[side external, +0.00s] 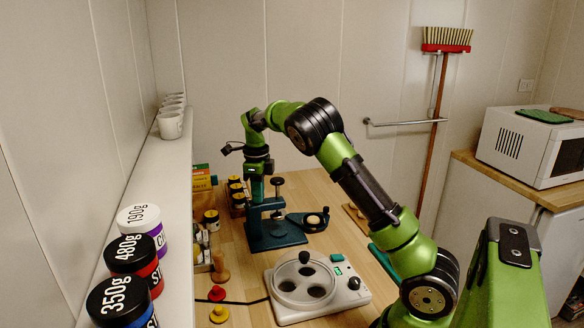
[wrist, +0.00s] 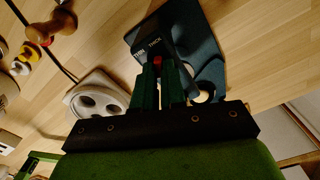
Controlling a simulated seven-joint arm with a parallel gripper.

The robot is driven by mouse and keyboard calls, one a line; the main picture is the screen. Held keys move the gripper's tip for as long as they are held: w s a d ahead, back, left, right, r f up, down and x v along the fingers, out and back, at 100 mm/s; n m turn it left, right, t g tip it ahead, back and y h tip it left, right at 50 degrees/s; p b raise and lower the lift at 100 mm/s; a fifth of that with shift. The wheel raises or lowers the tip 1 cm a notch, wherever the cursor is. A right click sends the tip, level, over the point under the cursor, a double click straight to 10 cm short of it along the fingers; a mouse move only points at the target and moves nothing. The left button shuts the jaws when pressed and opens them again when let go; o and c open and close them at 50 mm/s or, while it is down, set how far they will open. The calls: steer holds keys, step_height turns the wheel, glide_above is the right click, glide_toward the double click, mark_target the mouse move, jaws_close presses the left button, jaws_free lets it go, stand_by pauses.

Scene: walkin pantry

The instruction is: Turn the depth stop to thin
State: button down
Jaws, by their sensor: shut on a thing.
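A dark teal press stand (side external: 275,238) stands on the wooden counter, with a black-knobbed plunger (side external: 277,182) at its front. A small red mark (wrist: 156,60) shows between my fingertips, beside the lettering. The depth stop itself is mostly hidden by my fingers. My gripper (side external: 257,182) points down over the rear of the stand. In the wrist view its green fingers (wrist: 159,78) are shut on the depth stop.
A white appliance with round wells (side external: 285,304) stands in front of the press. A wooden tamper (side external: 220,268), red and yellow knobs and jars (side external: 211,220) are at left.

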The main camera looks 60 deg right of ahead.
steer(key=shift+n, duration=0.3)
steer(key=n, duration=0.4)
steer(key=shift+d+r, duration=0.1)
steer(key=n, duration=0.5)
steer(key=shift+w, duration=0.1)
steer(key=shift+d+n, duration=0.1)
steer(key=shift+n, duration=0.2)
steer(key=c, duration=1.2)
jaws_free()
step_height(320, 180, up, 17)
